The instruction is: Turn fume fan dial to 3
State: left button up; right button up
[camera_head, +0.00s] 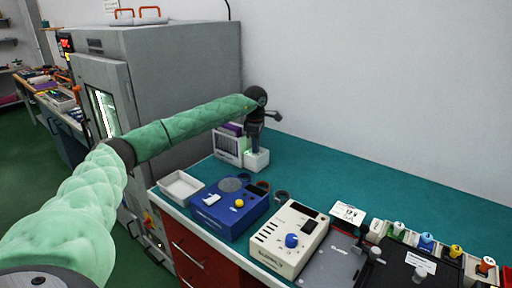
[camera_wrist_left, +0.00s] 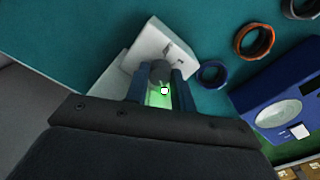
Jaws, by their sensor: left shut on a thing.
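A small white box (camera_head: 258,161) stands on the teal bench near the back; I take it to be the fume fan unit. In the left wrist view the white box (camera_wrist_left: 150,40) shows small dark markings on its top. A round grey dial (camera_wrist_left: 160,72) sits between the fingers of my left gripper (camera_wrist_left: 163,85), which is shut on it. A green glow lies between the fingers. In the head view my left gripper (camera_head: 256,144) points down over the box. The dial's setting cannot be read. My right gripper is not in view.
A rack with purple items (camera_head: 229,148) stands just left of the box. A blue device (camera_head: 228,207), a cream device with a blue knob (camera_head: 276,243) and an empty white tray (camera_head: 180,188) are in front. A large grey oven (camera_head: 185,85) stands at left. Dark rings (camera_head: 281,196) lie nearby.

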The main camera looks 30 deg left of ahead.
pick_arm(q)
jog(key=shift+m, duration=0.3)
jog(key=shift+r+m, duration=0.1)
jog(key=shift+m, duration=0.2)
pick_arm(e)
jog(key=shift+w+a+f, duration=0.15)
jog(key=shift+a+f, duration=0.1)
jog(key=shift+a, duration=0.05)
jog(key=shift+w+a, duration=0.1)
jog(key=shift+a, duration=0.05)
pick_arm(q)
jog(key=shift+a, duration=0.1)
jog(key=o, duration=1)
notch_tip(320, 180, up, 7)
jog(key=shift+s+b, duration=0.1)
jog(key=shift+b, duration=0.8)
jog(key=shift+r, duration=0.35)
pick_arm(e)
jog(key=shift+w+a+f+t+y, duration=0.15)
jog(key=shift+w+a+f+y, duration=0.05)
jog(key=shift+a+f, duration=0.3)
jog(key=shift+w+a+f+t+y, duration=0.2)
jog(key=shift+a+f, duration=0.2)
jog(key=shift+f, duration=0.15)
